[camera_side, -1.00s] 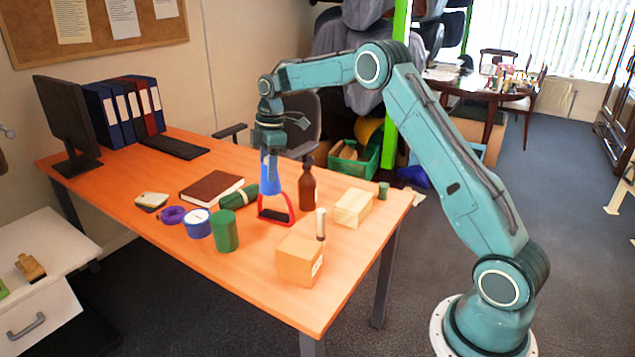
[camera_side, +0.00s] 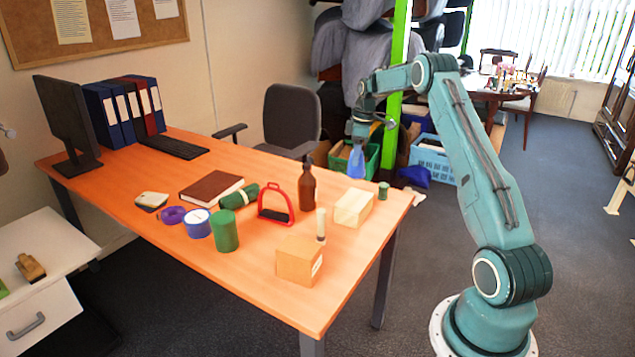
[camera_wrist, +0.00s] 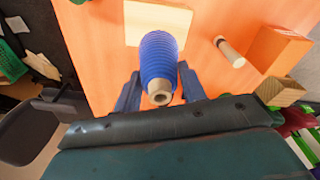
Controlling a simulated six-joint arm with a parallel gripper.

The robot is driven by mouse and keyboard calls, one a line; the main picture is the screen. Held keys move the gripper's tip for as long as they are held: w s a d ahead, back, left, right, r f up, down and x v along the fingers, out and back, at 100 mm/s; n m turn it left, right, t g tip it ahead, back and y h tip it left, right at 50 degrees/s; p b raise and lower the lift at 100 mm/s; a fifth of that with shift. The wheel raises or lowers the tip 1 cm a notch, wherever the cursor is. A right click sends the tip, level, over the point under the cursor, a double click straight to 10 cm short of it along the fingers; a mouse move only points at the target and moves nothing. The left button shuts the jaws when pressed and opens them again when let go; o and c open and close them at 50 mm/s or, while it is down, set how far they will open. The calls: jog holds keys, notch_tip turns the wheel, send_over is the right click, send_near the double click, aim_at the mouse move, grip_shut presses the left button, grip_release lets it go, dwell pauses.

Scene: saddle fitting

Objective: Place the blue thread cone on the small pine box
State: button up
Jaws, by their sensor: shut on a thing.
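The blue thread cone (camera_side: 356,163) is held in my gripper (camera_side: 358,150), above the table's right end. In the wrist view the ribbed blue cone (camera_wrist: 159,60) sits between the two fingers of my gripper (camera_wrist: 160,90), its pale core end toward the camera. The small pine box (camera_side: 352,210) is a pale wooden block near the table's right edge, with its top bare. In the side view the cone appears above the box with a clear gap. The pine box (camera_wrist: 155,22) is partly hidden behind the cone in the wrist view.
A pale cylinder (camera_side: 320,226) and a cardboard box (camera_side: 299,261) stand in front of the pine box. A brown bottle (camera_side: 307,190) and a red stirrup (camera_side: 276,204) are to its left. A small green spool (camera_side: 383,190) stands behind right, near the edge.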

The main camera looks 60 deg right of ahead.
aim_at(355, 177)
jog(key=shift+f, duration=4)
jog(key=shift+f, duration=0.15)
jog(key=o, duration=1)
jog(key=r, duration=0.4)
jog(key=s+r, duration=0.1)
jog(key=r, duration=0.7)
jog(key=shift+s+d+r, duration=0.1)
jog(key=shift+s+d, duration=0.1)
jog(key=shift+d, duration=0.15)
